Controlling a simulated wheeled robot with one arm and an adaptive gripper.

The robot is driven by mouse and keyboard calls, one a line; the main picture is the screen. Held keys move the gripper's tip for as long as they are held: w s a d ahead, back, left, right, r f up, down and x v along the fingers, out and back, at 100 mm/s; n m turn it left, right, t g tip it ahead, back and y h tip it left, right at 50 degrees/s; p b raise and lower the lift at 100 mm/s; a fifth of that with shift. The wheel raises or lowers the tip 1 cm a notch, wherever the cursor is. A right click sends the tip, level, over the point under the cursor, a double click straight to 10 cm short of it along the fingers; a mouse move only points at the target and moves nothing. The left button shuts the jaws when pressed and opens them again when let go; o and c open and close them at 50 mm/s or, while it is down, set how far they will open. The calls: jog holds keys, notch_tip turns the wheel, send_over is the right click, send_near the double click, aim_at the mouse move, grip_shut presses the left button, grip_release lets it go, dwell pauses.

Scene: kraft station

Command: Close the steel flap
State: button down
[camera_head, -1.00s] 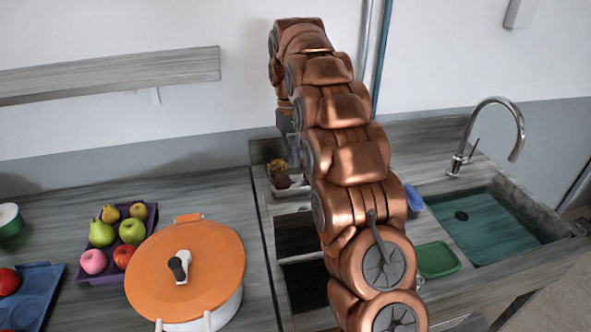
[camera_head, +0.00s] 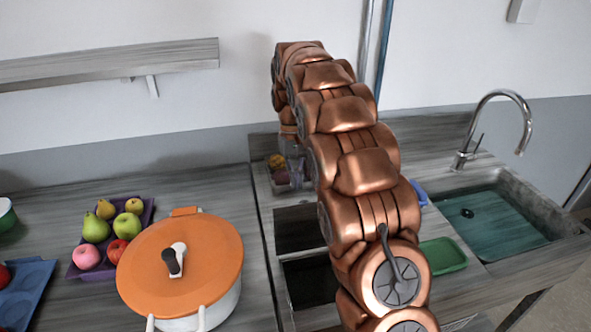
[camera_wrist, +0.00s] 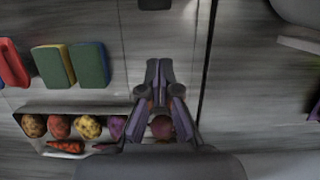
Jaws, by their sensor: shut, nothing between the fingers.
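I cannot clearly make out a steel flap in either view. In the head view, two dark rectangular openings, a rear one (camera_head: 300,229) and a front one (camera_head: 311,281), are set in the counter, partly hidden by my arm. My gripper (camera_wrist: 160,68) is shut and empty in the wrist view, pointing down over the grey counter. In the head view my gripper (camera_head: 291,150) is small and partly hidden, above the vegetable tray at the back.
The vegetable tray (camera_wrist: 90,109) holds potatoes and carrots. Several coloured sponges (camera_wrist: 53,65) lie beyond it in the wrist view. An orange-lidded pot (camera_head: 205,245) and a purple fruit tray (camera_head: 75,271) stand left. A sink (camera_head: 495,225) with a tap (camera_head: 527,125) lies right.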

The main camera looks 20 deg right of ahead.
aim_at(305, 224)
jog(key=shift+s+a+f+p, duration=0.2)
jog(key=shift+s+p, duration=0.25)
jog(key=shift+s, duration=0.6)
jog(key=shift+s+a+f+p, duration=0.15)
jog(key=shift+s+p, duration=0.3)
jog(key=shift+s, duration=0.55)
jog(key=shift+s+a+b, duration=0.1)
jog(key=shift+s+b, duration=0.05)
jog(key=shift+b, duration=0.15)
